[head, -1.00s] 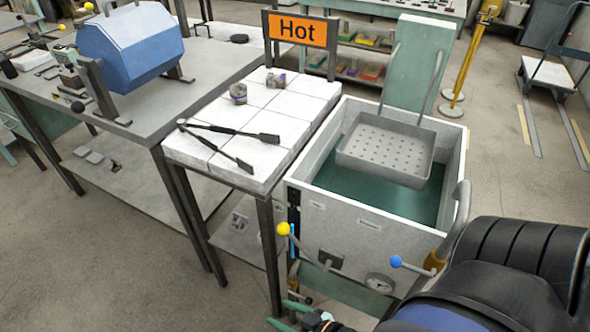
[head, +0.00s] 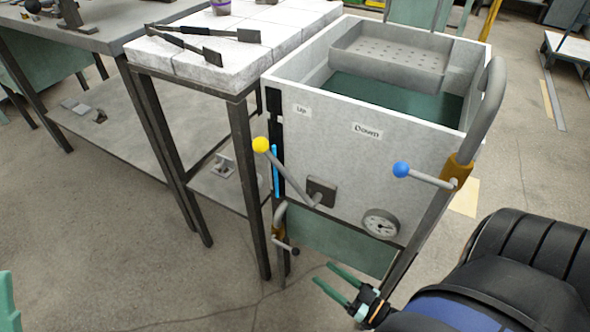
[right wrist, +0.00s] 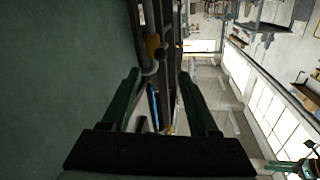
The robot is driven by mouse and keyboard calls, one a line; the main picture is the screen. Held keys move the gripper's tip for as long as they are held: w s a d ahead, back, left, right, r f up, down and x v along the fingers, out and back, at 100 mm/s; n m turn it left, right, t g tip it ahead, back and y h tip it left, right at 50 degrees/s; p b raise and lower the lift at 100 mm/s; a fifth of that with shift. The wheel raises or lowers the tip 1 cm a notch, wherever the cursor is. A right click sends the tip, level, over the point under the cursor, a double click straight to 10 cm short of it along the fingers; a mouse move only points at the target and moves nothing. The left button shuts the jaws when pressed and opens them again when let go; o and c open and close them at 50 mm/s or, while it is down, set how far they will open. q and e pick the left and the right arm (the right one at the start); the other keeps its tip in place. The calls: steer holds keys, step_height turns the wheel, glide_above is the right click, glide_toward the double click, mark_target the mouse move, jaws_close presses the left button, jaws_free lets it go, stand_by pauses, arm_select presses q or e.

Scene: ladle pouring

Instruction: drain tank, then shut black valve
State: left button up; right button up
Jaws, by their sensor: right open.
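The tank (head: 340,150) is a pale box on the right, holding dark green liquid (head: 390,98). A blue level strip (head: 275,170) is on its front left corner. The black valve (head: 291,250), a black-knobbed handle on an orange and grey pipe fitting (head: 279,217), sits low below that corner. In the right wrist view the orange fitting (right wrist: 152,45) shows ahead between the fingers. My right gripper (head: 322,273) is open and empty, apart from the black knob and to its lower right. A mint-green piece at the lower left edge may be my left gripper; its jaws cannot be made out.
A perforated basket (head: 390,55) hangs in the tank. A white-topped table (head: 200,70) with tongs stands left.

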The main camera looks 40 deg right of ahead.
mark_target(295, 250)
steer(key=w, duration=0.3)
steer(key=w+a+b, duration=0.1)
steer(key=w, duration=0.3)
steer(key=w+a+b, duration=0.1)
steer(key=w, duration=0.3)
steer(key=shift+w+a, duration=0.1)
steer(key=shift+a, duration=0.05)
jaws_close()
stand_by(1.0)
